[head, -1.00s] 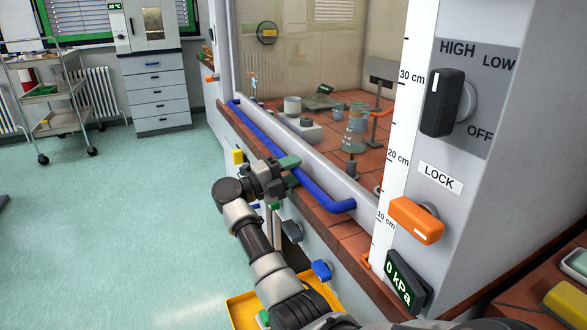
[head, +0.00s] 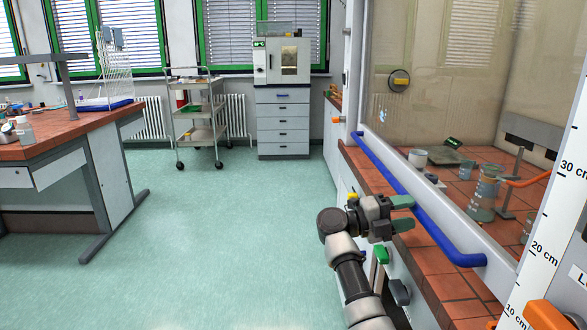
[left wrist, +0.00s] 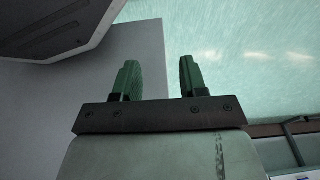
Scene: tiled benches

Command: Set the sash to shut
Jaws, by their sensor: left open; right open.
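The sash (head: 455,100) is the large glass pane of the fume cupboard at the right of the head view. A blue bar handle (head: 405,190) runs along its lower grey rail, low over the red-tiled bench edge. My right gripper (head: 411,214) is open, its green fingers pointing right at the handle. The fingertips are close to the bar; I cannot tell whether they touch it. My left gripper (left wrist: 159,78) shows only in the left wrist view, open and empty between its green fingers.
A height scale (head: 550,220) and an orange knob (head: 545,316) are at the right edge. Glassware (head: 485,190) stands behind the pane. A tiled bench (head: 60,135), a trolley (head: 202,110) and a drawer cabinet (head: 283,122) stand around open green floor.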

